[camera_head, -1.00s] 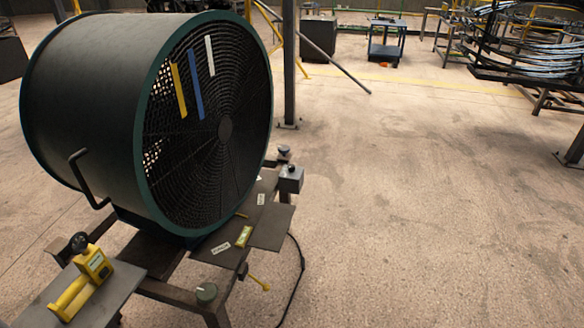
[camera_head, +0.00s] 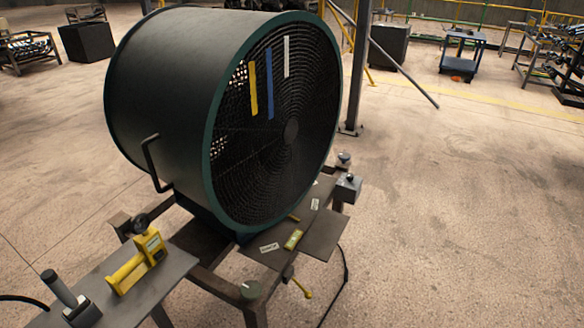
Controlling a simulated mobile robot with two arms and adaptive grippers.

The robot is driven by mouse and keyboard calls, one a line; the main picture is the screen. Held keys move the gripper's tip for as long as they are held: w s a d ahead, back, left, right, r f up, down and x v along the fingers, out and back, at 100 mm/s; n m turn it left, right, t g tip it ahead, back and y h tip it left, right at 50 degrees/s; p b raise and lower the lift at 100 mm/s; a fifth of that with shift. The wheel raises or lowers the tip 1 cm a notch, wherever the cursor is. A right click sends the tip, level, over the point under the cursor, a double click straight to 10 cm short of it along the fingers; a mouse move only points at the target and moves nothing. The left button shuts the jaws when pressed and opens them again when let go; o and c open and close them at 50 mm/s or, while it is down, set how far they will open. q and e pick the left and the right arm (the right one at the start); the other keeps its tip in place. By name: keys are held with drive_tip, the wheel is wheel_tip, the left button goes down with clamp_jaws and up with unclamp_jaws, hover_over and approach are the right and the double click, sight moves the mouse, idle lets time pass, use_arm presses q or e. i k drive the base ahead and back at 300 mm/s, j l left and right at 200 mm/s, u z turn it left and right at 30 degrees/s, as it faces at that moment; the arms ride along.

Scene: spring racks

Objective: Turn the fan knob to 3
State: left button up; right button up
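A large drum fan (camera_head: 160,95) with a dark green rim stands on a metal frame. Yellow, blue and white strips hang on its black grille (camera_head: 290,170).
A side plate (camera_head: 175,285) at the lower left carries a yellow tool (camera_head: 138,262) and a grey device with an upright handle (camera_head: 70,300). A plate with labels (camera_head: 320,235) lies before the fan. A post (camera_head: 358,70) stands behind. The floor at right is open.

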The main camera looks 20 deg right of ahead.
sight(349, 176)
drive_tip(key=i+l+u, duration=0.25)
drive_tip(key=l+u, duration=0.15)
drive_tip(key=l, duration=0.35)
drive_tip(key=i+l+u, duration=0.1)
drive_tip(key=l+u, duration=0.35)
drive_tip(key=l, duration=0.3)
drive_tip(key=l+u, duration=0.4)
drive_tip(key=l, duration=0.45)
